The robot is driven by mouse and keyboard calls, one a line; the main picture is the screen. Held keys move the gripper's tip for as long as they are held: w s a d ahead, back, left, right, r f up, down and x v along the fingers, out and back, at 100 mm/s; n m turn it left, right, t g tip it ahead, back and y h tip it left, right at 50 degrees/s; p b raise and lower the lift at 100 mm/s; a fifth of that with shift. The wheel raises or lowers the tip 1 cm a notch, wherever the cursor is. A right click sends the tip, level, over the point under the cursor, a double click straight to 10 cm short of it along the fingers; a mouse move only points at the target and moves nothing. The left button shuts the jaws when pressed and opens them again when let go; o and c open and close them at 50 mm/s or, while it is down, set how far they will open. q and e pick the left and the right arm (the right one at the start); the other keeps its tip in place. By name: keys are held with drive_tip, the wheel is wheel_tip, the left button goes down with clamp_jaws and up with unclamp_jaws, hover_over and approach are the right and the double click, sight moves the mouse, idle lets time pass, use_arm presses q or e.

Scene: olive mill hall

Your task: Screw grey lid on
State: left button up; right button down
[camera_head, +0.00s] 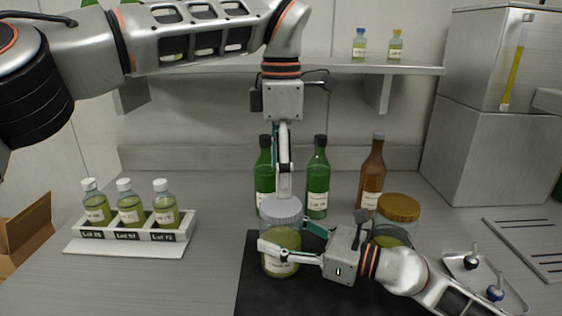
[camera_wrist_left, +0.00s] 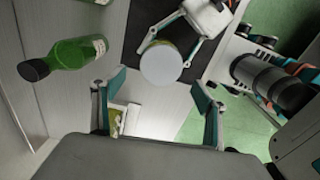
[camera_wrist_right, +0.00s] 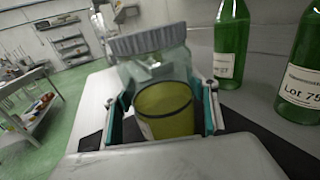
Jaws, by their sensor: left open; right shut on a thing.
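A glass jar (camera_head: 282,240) with yellow-green contents stands at the dark mat's left part. The grey lid (camera_head: 281,209) with a ribbed rim sits on its mouth; whether it is threaded I cannot tell. In the right wrist view the lid (camera_wrist_right: 148,40) is on top of the jar (camera_wrist_right: 168,108). My right gripper (camera_head: 288,240) is shut around the jar's side. My left gripper (camera_head: 284,188) points down above the lid, open and empty. In the left wrist view the lid's round top (camera_wrist_left: 161,63) lies beyond the open fingers, apart from them.
Green bottles (camera_head: 317,180) and a brown bottle (camera_head: 371,175) stand behind. A jar with a gold-brown lid (camera_head: 398,208) is right, partly behind my right arm. A white rack (camera_head: 186,228) with several small bottles is left; a metal tray (camera_head: 515,298) is right. A shelf (camera_head: 330,68) runs above.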

sight(281, 204)
use_arm(q)
drive_tip(key=n, duration=0.6)
drive_tip(key=shift+r, duration=0.3)
drive_tip(key=n, duration=0.3)
drive_tip(key=shift+r, duration=0.2)
drive_tip(key=n, duration=0.4)
drive_tip(key=shift+s+r, duration=0.1)
drive_tip(key=shift+r, duration=0.1)
drive_tip(key=n, duration=0.4)
drive_tip(key=shift+r, duration=0.2)
drive_tip(key=shift+f, duration=4)
